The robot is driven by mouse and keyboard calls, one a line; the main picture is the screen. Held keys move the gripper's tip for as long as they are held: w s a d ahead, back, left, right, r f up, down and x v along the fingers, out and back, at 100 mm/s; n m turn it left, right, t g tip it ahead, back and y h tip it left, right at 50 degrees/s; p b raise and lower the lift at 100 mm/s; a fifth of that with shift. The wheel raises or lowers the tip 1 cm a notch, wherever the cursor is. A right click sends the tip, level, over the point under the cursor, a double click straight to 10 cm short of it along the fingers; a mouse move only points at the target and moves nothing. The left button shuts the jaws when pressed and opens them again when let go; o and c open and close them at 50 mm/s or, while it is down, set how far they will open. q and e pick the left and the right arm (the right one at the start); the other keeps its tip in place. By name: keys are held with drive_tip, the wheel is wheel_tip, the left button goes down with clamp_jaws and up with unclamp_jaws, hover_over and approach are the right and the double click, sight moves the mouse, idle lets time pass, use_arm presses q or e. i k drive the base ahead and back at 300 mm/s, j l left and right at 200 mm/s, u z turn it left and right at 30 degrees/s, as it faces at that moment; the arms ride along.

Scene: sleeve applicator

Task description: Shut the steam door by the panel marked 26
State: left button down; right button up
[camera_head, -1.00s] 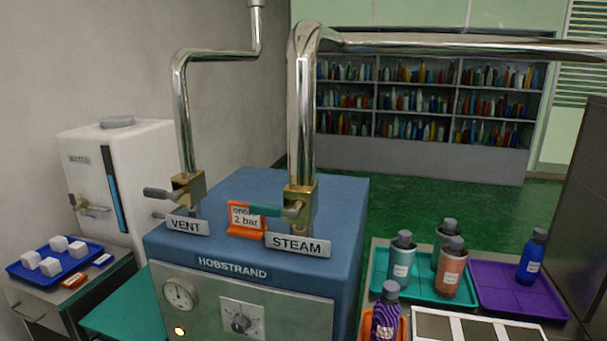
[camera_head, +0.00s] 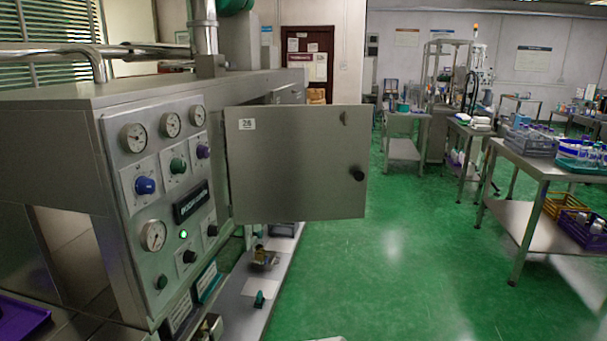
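The steam door (camera_head: 290,165) is a flat grey metal panel standing open, swung out to the right from the side of the steel machine. A small white label marked 26 (camera_head: 247,124) is near its upper left corner. A black knob (camera_head: 357,174) is near its right edge. The control panel (camera_head: 160,215) with gauges, blue, green, purple and black knobs and a lit green lamp is just left of the door. The opening behind the door is mostly hidden. Neither of my grippers is in view.
The steel machine body (camera_head: 60,135) fills the left side. A low rail with valves (camera_head: 262,262) runs below the door. Green floor (camera_head: 400,270) is clear right of the door. A steel table (camera_head: 540,165) with racks and bottles stands at the right.

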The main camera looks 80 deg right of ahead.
sight(287, 164)
drive_tip(key=z, duration=0.45)
drive_tip(key=l+z, duration=0.1)
drive_tip(key=z, duration=1.7)
drive_tip(key=i+z, duration=0.1)
drive_tip(key=z, duration=0.35)
